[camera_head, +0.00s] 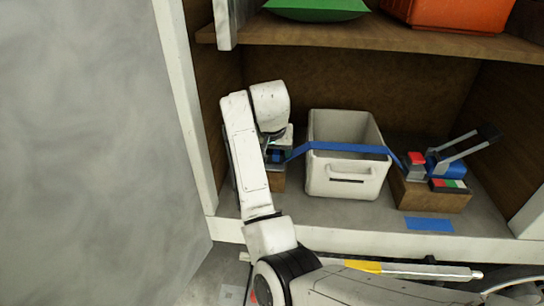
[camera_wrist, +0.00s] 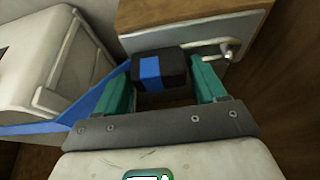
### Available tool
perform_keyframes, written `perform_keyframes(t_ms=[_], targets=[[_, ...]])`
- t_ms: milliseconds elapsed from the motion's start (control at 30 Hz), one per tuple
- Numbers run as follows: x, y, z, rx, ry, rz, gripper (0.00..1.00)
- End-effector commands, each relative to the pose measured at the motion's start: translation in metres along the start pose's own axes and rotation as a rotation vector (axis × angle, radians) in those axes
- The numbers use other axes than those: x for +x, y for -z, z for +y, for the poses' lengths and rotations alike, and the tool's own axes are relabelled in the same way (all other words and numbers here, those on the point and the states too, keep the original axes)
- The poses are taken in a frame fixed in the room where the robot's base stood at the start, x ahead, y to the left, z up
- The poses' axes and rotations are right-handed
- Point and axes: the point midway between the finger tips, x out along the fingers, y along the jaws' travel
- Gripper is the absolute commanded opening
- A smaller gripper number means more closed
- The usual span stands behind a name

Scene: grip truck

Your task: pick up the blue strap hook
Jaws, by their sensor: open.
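The blue strap hook (camera_wrist: 150,72) is a dark block with a blue band, seen in the wrist view. It sits between the two teal fingers of my gripper (camera_wrist: 164,80), which are open on either side of it. A metal hook end (camera_wrist: 228,50) shows just right of the block, at a plate on a wooden block. I cannot tell whether the fingers touch the block. In the head view my gripper (camera_head: 276,150) is down at the left end of the blue strap (camera_head: 340,147), and my arm hides part of that area.
A white bin (camera_head: 345,185) stands on the lower shelf with the strap across it. At right, a wooden block (camera_head: 430,199) carries a lever device (camera_head: 465,150). A cabinet post (camera_head: 180,80) rises at left, and an upper shelf (camera_head: 370,37) hangs above.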

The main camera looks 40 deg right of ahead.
Motion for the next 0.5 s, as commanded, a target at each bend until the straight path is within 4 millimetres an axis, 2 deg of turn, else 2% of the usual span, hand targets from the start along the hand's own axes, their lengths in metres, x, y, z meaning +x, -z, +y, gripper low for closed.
perform_keyframes(t_ms=[67,500], targets=[[-0.0001,-0.0001,0.0001,0.0,0.0,0.0,0.69],[-0.0007,0.0001,0.0,0.0,0.0,0.0,0.28]])
